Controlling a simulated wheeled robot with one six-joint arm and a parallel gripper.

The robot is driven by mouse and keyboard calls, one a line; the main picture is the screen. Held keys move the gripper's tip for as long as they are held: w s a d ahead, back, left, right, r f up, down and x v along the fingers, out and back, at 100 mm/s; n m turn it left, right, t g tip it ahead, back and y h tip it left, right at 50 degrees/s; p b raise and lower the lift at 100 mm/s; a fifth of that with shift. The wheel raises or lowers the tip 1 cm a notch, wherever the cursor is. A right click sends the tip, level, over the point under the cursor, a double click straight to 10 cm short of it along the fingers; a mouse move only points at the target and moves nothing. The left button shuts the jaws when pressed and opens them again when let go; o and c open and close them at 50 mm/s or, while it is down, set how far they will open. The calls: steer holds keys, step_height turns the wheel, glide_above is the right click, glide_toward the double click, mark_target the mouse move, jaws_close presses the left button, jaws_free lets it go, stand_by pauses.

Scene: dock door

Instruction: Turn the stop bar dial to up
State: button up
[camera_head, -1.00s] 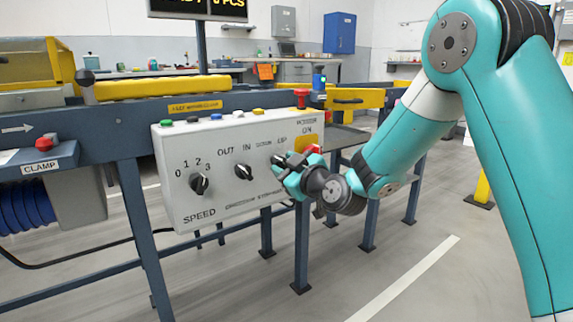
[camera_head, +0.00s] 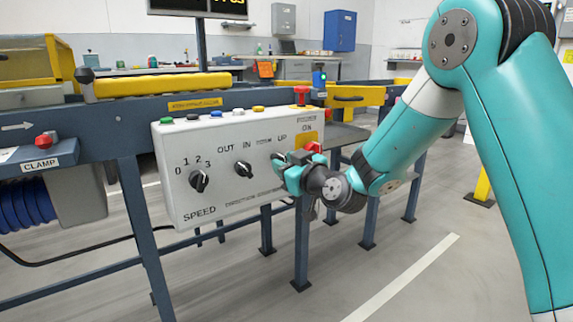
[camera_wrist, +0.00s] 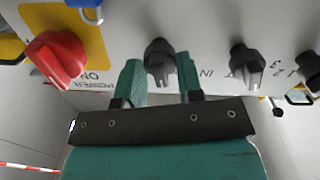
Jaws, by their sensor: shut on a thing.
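The grey control box (camera_head: 225,185) carries a row of black dials. The stop bar dial, at the right under the UP label, is mostly hidden behind my gripper (camera_head: 283,163) in the head view. In the wrist view the dark stop bar dial (camera_wrist: 160,58) sits between the two teal fingers of my gripper (camera_wrist: 160,78), which are shut on it. Which label its pointer faces cannot be made out.
The direction dial (camera_head: 243,169) and speed dial (camera_head: 199,181) are left of my gripper. A red power knob (camera_wrist: 57,57) is close beside the fingers in the wrist view. A red-topped button (camera_head: 302,93) stands above the box.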

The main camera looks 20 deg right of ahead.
steer(key=shift+m+p, duration=0.95)
steer(key=shift+m, duration=3.35)
steer(key=o, duration=0.6)
steer(key=shift+c, duration=0.2)
steer(key=b+v, duration=1.4)
steer(key=v, duration=0.3)
steer(key=shift+s, duration=0.2)
